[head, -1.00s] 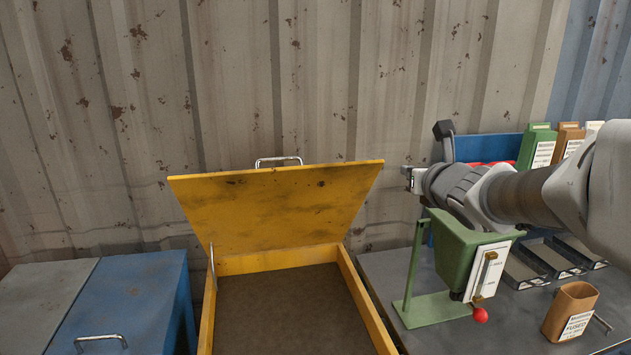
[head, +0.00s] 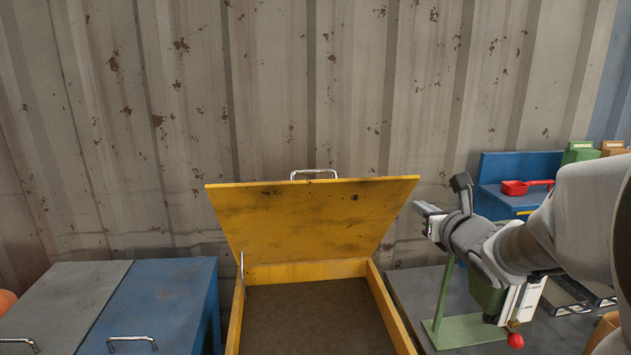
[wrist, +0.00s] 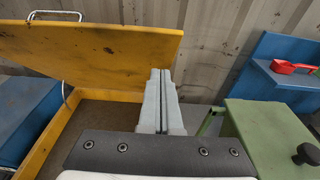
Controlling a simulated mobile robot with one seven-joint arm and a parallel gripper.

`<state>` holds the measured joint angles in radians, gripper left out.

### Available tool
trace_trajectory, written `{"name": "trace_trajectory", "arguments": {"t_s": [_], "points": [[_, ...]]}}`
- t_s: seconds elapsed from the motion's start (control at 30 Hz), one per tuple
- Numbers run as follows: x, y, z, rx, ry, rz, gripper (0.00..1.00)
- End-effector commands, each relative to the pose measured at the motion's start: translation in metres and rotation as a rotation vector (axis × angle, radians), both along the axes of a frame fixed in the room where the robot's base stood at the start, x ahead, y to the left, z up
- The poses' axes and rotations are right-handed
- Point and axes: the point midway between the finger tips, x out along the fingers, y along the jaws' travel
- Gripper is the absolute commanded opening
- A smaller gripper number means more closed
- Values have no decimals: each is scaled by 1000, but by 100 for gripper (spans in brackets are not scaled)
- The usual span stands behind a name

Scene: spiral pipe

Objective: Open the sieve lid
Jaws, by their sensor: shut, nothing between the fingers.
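The yellow sieve lid (head: 312,218) stands raised and tilted over the sieve box (head: 388,305), with its metal handle (head: 314,173) at the top edge. The box's brown interior is in view. A thin metal strut (head: 242,272) stands at the left side between lid and box. In the wrist view the lid (wrist: 95,52) fills the upper left, with its handle (wrist: 55,15) above. My gripper (head: 420,215) is to the right of the lid, apart from it in the head view. In the wrist view its fingers (wrist: 160,75) are shut together and hold nothing.
A green hopper on a stand (head: 487,293) with a red knob is below my arm. A blue bin (head: 508,175) with a red scoop (head: 520,187) stands behind. Grey and blue lidded boxes (head: 150,300) are at the left. The rusty corrugated wall (head: 270,90) is close behind the lid.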

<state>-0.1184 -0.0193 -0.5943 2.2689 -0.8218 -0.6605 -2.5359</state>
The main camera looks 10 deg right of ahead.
Motion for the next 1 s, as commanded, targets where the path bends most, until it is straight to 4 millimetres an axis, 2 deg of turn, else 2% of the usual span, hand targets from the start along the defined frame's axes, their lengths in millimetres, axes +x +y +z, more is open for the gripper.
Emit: {"name": "trace_trajectory", "arguments": {"t_s": [0.2, 0.3, 0.4, 1.0], "points": [[28, 1, -5, -2, 3, 2, 0], [42, 0, 10, -3, 0, 1, 0], [51, 0, 16, -1, 0, 0, 0], [63, 0, 22, -1, -1, 0, 0]]}}
